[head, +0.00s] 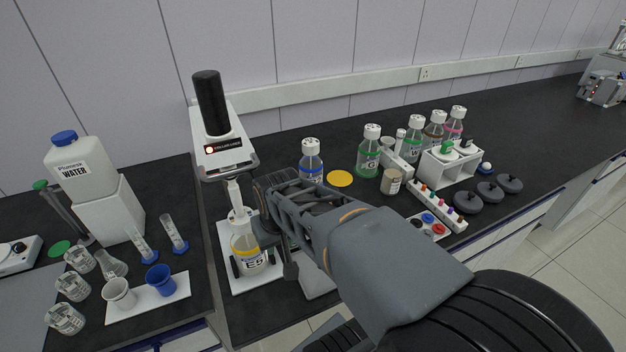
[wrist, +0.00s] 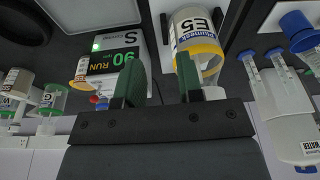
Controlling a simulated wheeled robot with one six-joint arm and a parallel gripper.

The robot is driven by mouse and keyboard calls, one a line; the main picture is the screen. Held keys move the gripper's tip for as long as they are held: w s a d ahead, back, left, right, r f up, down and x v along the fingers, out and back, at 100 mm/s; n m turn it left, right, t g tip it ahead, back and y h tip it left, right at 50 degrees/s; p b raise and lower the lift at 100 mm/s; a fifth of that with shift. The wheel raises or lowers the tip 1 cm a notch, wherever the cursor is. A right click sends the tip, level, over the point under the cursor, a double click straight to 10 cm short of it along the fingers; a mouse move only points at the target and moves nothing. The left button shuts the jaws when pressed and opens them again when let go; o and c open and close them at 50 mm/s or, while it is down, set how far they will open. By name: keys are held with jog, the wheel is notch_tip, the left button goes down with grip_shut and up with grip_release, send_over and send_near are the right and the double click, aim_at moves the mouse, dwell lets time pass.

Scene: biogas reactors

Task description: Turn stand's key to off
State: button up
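The stand (head: 225,150) is white with a black cylinder on top and a dark label strip with a small lit orange-red spot (head: 210,149). A bottle marked E5 (head: 247,252) stands under it on a white base; in the wrist view the E5 bottle (wrist: 195,35) appears upside down behind the fingers. A white box with a dark display (wrist: 115,60) reading 90 and RUN, with a green light, lies left of the fingers there. My gripper (wrist: 160,80) is open and empty, fingers apart; its tips are close to the E5 bottle. I cannot make out a key for certain.
Several capped bottles (head: 368,155) stand right of my arm, with a white rack (head: 450,165) and dark round weights (head: 467,203). Left are a water container (head: 85,170), beakers (head: 72,287) and two cups on a white tray (head: 140,308).

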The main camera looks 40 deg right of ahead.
jog(key=w+d+m, duration=0.2)
jog(key=d, duration=0.1)
jog(key=w+d+r+m+g+p, duration=0.1)
jog(key=w+d, duration=0.2)
jog(key=d, duration=0.1)
jog(key=w+d+r+m+y, duration=0.1)
jog(key=w+d+m, duration=0.1)
jog(key=d, duration=0.2)
jog(key=shift+w+d+r+m+g, duration=0.1)
jog(key=shift+w+r+m+g, duration=0.1)
jog(key=shift+m+g, duration=0.1)
jog(key=w+d+r+m+y+p, duration=0.15)
jog(key=w+d+m, duration=0.25)
jog(key=d+m, duration=0.55)
notch_tip(320, 180, up, 6)
jog(key=w+d+m+y, duration=0.2)
jog(key=m, duration=0.1)
jog(key=shift+m, duration=0.25)
jog(key=x, duration=1.3)
jog(key=shift+f, duration=0.25)
jog(key=shift+c, duration=0.2)
grip_shut()
